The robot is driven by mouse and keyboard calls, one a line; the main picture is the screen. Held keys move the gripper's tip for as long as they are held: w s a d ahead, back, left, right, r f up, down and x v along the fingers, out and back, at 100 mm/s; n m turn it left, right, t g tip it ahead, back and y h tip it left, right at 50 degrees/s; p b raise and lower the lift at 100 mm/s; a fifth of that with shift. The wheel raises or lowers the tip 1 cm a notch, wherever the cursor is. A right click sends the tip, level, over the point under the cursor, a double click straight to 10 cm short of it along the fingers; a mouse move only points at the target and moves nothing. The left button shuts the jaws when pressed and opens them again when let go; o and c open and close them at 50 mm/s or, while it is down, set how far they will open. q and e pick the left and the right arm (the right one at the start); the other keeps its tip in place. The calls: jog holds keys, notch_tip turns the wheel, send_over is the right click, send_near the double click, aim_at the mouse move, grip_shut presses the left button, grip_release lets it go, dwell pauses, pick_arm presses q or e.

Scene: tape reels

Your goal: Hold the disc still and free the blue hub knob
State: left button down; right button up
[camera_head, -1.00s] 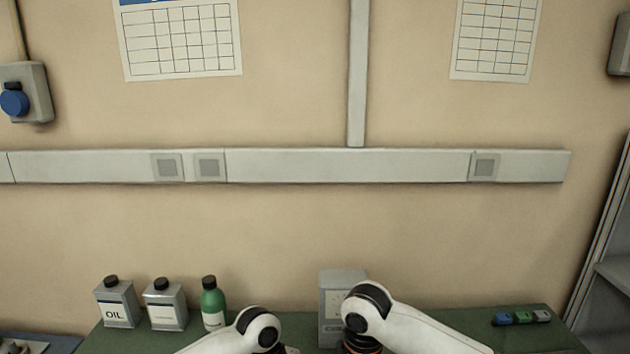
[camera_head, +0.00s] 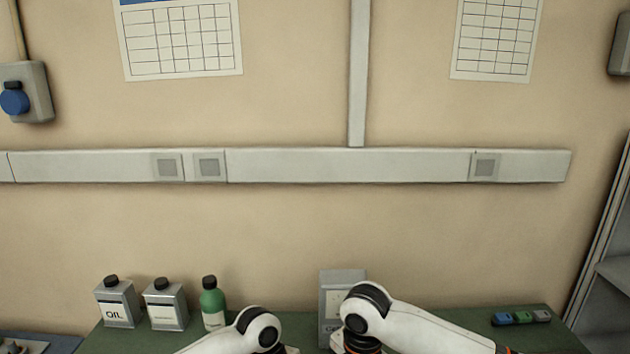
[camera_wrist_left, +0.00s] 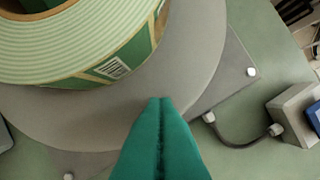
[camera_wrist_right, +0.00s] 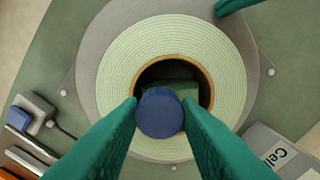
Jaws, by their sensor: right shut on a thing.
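The grey disc (camera_wrist_right: 92,62) lies flat under a pale green tape roll with a cardboard core (camera_wrist_right: 118,85). In the right wrist view the blue hub knob (camera_wrist_right: 160,112) shows over the roll's dark central opening. My right gripper (camera_wrist_right: 160,108) is shut on the knob, one green finger on each side. My left gripper (camera_wrist_left: 160,102) has its fingertips together over the outer part of the disc (camera_wrist_left: 85,118); I cannot tell whether they touch it. A left fingertip also shows at the disc's edge in the right wrist view (camera_wrist_right: 232,5).
A grey box with a blue part (camera_wrist_left: 295,105) and a cable stands beside the disc. On the green bench are an oil can (camera_head: 116,305), a second can (camera_head: 165,305), a green bottle (camera_head: 212,305) and a grey box (camera_head: 330,290).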

pick_arm(q)
jog(key=shift+s+f, duration=0.15)
jog(key=shift+f, duration=0.25)
pick_arm(e)
jog(key=n, duration=0.6)
jog(key=shift+s+f, duration=0.2)
jog(key=n, duration=0.6)
jog(key=o, duration=0.7)
jog(key=shift+c, duration=0.2)
pick_arm(q)
jog(key=shift+s+a, duration=0.1)
pick_arm(e)
jog(key=shift+r, duration=0.1)
jog(key=shift+w+r, duration=0.1)
jog(key=shift+r, duration=2.5)
